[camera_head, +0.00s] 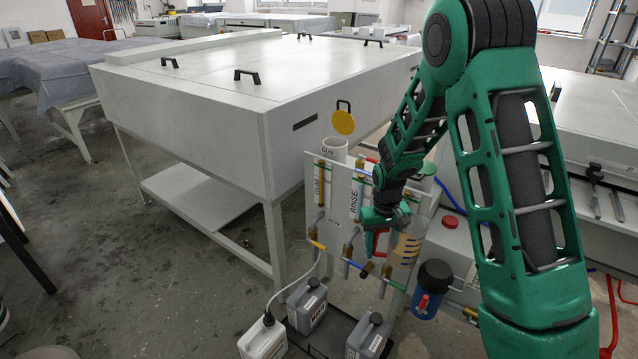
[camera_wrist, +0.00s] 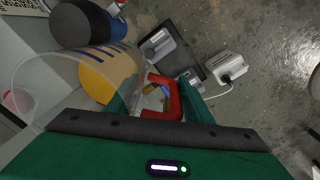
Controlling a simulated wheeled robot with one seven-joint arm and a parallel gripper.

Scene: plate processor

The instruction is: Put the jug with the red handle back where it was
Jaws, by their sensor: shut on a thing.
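The jug (camera_head: 407,249) is clear, with dark measuring marks and yellow-orange liquid. It is partly hidden behind my gripper (camera_head: 376,222) in the head view. In the wrist view the jug (camera_wrist: 103,75) lies to the left, its wide clear rim toward the camera. Its red handle (camera_wrist: 176,98) is between the green fingers of my gripper (camera_wrist: 158,92), which is shut on it. The handle (camera_head: 379,243) also shows just under my gripper in the head view. The jug is in front of the white panel with pipes; I cannot tell if anything supports it.
The panel (camera_head: 341,206) carries pipes and valves. A blue container (camera_head: 429,290) with a dark lid is right of the jug. Grey canisters (camera_head: 308,306) and a white canister (camera_head: 264,339) stand below. A large white machine (camera_head: 200,110) is behind left; open floor (camera_head: 130,270) is left.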

